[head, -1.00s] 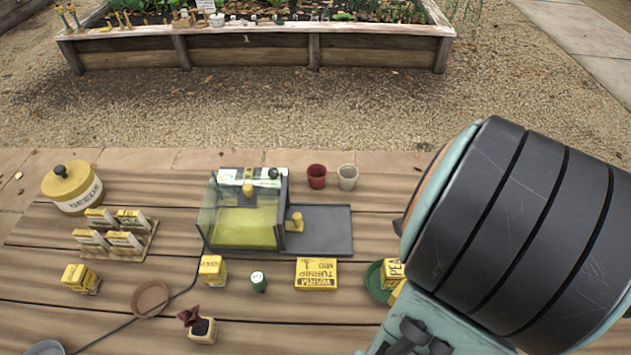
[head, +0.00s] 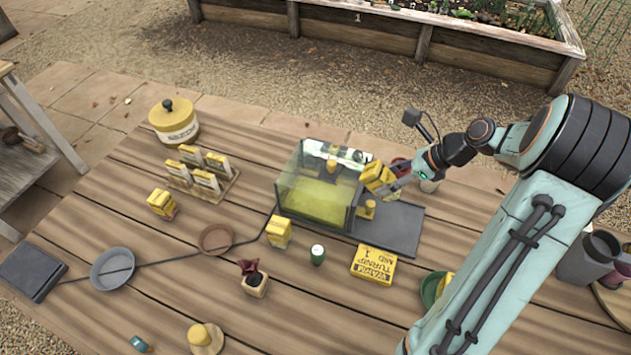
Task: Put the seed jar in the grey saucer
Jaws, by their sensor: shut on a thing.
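The grey saucer (head: 112,268) lies empty on the table at the left. A small green jar with a whitish lid (head: 317,254) stands upright in front of the glass case. A larger yellow canister marked as seeds (head: 176,124) stands at the back left. I cannot tell for certain which one is the seed jar. My gripper (head: 388,180) is shut on a yellow box-like packet (head: 376,178), held beside the right end of the glass case. My fingers are small in view and partly hidden by the packet.
A brown saucer (head: 216,239), yellow boxes (head: 279,232), a potted plant (head: 254,279) and a TURNIP box (head: 373,265) stand nearby.

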